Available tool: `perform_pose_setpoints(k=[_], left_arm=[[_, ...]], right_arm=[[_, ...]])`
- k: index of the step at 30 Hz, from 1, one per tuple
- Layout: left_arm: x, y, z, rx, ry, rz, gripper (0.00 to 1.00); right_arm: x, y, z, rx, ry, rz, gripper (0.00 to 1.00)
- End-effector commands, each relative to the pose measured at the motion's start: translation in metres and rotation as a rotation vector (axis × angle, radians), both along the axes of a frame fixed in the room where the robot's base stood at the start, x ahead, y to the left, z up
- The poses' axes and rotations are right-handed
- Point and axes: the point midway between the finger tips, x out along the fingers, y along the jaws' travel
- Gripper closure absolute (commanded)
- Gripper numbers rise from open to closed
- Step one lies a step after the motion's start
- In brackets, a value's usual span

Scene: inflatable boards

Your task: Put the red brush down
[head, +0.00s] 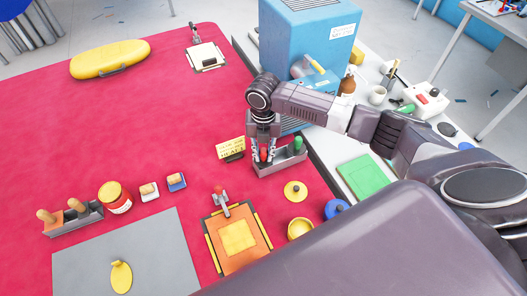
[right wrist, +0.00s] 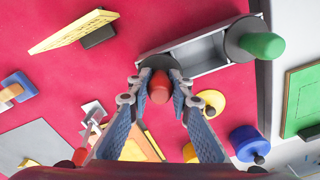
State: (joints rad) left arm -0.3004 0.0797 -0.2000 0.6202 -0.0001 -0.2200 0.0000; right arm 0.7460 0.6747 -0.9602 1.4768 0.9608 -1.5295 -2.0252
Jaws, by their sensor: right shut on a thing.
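My right gripper (head: 264,152) points down at the left end of a grey rack (head: 284,165), shut on the red brush (head: 264,157). In the right wrist view the fingers (right wrist: 158,92) pinch the brush's red handle (right wrist: 159,88). Its dark round base lies over the left end of the rack (right wrist: 208,52). I cannot tell whether the base touches the rack. A green-handled brush (head: 298,144) stands upright at the rack's right end; it also shows in the right wrist view (right wrist: 263,46). My left gripper is not in view.
A yellow sign (head: 230,147) stands left of the rack. A yellow lid (head: 295,190), yellow bowl (head: 300,228), blue round item (head: 336,208) and orange clipboard (head: 238,238) lie nearer. A blue cabinet (head: 305,40) stands behind.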

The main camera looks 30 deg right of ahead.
Motion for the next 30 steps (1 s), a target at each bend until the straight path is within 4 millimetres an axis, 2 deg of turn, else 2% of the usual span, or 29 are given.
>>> perform_pose_setpoints(k=[17, 18, 22, 30], left_arm=[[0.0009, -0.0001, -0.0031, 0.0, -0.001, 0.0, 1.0], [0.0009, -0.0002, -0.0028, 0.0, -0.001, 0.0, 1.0], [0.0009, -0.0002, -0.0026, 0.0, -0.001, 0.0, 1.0], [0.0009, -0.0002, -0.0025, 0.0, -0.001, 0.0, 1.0]], right_arm=[[0.0001, -0.0003, -0.0104, -0.001, 0.0, 0.0, 1.0], [0.0002, -0.0003, -0.0103, -0.001, 0.0, -0.001, 0.79], [0.0, -0.0004, -0.0102, -0.001, 0.0, 0.0, 0.65], [0.0, -0.0004, -0.0098, -0.001, 0.0, 0.0, 0.63]])
